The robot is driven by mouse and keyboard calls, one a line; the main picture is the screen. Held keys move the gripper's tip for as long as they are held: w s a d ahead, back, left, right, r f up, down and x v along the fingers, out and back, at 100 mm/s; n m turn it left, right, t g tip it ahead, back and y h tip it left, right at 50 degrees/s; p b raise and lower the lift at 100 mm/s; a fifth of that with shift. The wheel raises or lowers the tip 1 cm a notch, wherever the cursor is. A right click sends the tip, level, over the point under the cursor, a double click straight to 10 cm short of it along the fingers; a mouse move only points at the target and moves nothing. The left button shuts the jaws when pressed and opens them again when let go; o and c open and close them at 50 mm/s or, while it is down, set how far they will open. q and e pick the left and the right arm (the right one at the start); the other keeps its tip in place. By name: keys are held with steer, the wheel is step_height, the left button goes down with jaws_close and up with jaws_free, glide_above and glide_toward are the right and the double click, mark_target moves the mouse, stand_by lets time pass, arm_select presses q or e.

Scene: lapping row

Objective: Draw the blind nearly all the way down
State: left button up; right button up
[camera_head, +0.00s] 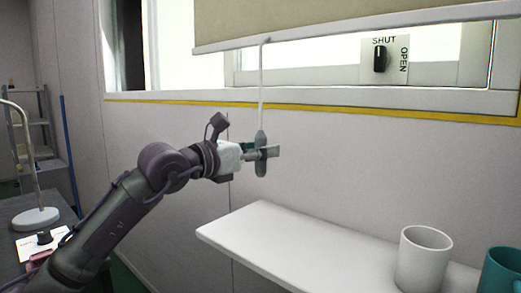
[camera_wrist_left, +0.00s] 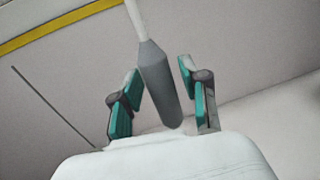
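The beige blind (camera_head: 330,17) hangs at the top of the head view, its pale bottom rail (camera_head: 350,27) slightly slanted above the lower part of the bright window. A thin white cord (camera_head: 262,85) runs down from the rail to a grey pull handle (camera_head: 261,169). My left gripper (camera_head: 268,152) is at this handle, in front of the wall. In the left wrist view the handle (camera_wrist_left: 160,85) stands between the two teal-padded fingers (camera_wrist_left: 163,92), close to the left one and with a gap at the right one. My right gripper is not in view.
A white shelf (camera_head: 265,232) juts out below the gripper, bearing a white mug (camera_head: 424,258) and a teal mug (camera_head: 503,270). A SHUT/OPEN knob plate (camera_head: 397,60) is by the window. A lamp (camera_head: 37,218) stands on a dark table at left.

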arm_select(q)
steer(key=shift+a, duration=0.1)
steer(key=v, duration=1.2)
